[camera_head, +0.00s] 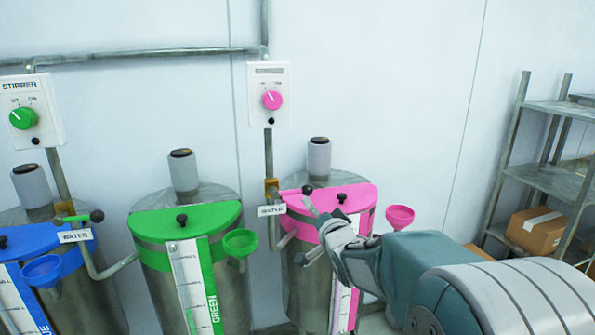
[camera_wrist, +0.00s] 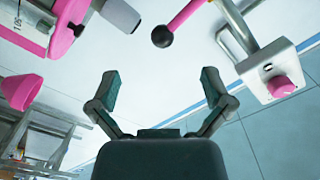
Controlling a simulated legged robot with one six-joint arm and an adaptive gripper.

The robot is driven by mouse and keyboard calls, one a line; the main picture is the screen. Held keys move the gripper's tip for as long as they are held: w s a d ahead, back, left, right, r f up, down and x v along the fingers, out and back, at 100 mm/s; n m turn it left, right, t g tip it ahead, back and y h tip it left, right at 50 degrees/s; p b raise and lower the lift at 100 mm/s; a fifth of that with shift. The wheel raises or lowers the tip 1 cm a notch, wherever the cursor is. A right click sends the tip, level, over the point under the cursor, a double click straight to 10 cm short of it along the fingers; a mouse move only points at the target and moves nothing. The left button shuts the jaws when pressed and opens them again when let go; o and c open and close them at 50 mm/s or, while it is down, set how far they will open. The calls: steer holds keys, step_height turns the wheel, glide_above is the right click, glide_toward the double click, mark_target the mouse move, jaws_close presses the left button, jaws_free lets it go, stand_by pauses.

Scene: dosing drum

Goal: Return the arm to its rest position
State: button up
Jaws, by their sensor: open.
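My gripper (camera_wrist: 158,90) is open and empty in the wrist view, its two fingers spread apart. In the head view my gripper (camera_head: 312,228) is in front of the pink drum (camera_head: 305,275), near its lid and the water valve. The valve lever with a black ball end (camera_wrist: 162,36) lies just beyond the open fingers in the wrist view, apart from them. The pink drum has a pink lid (camera_head: 345,198) and a pink funnel (camera_head: 400,217) on its right side. My arm reaches in from the lower right and hides part of this drum.
A green drum (camera_head: 155,282) and a blue drum (camera_head: 100,300) stand to the left. A stirrer box with a green knob (camera_head: 22,118) and a box with a pink knob (camera_head: 272,100) hang on the wall. A metal shelf (camera_head: 560,108) with a cardboard box (camera_head: 537,230) stands at right.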

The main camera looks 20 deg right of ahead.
steer(key=s+a+f+n+g, duration=0.2)
steer(key=s+n+g, duration=0.1)
steer(key=s, duration=0.8)
steer(key=s+a+f+n+g, duration=0.2)
steer(key=s+g, duration=0.3)
steer(key=s, duration=0.6)
steer(key=s+a+f+n+g, duration=0.2)
steer(key=s+a+n+g, duration=0.2)
steer(key=s, duration=0.7)
steer(key=shift+s+a+f, duration=0.15)
steer(key=shift+s+f, duration=0.1)
steer(key=shift+f, duration=0.15)
